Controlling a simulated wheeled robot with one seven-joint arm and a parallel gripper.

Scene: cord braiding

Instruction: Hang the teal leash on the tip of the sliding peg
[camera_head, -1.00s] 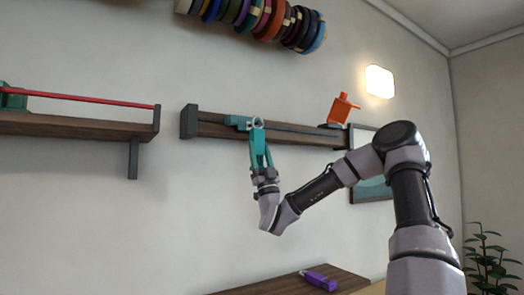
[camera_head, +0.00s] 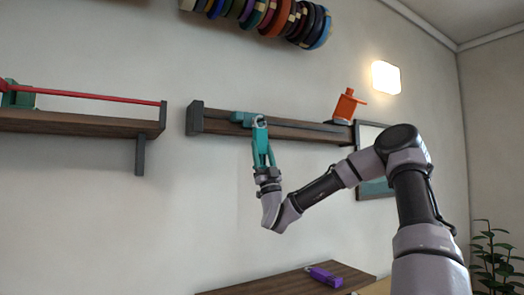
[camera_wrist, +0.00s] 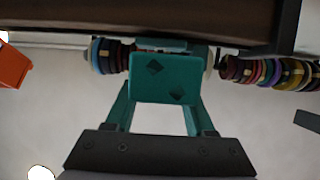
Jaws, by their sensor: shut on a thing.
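My gripper (camera_head: 264,157) has teal fingers and is raised at the middle-left of the wall rail. It is shut on a teal block with dark diamond marks, which I take to be the teal leash (camera_wrist: 165,82). A small pale ring shows at its top in the head view (camera_head: 259,121). A teal slider (camera_head: 241,117), which I take to be the sliding peg's carriage, sits on the rail just left of the ring. The ring overlaps the slider's right end in the picture. I cannot tell whether they touch, and the peg tip is not clear.
The wooden wall rail (camera_head: 290,132) has dark end blocks. An orange piece (camera_head: 347,104) stands at its right end. A shelf with a red bar (camera_head: 90,122) is to the left. Coloured rolls (camera_head: 265,14) hang above. A purple piece (camera_head: 325,276) lies on the low table (camera_head: 270,287).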

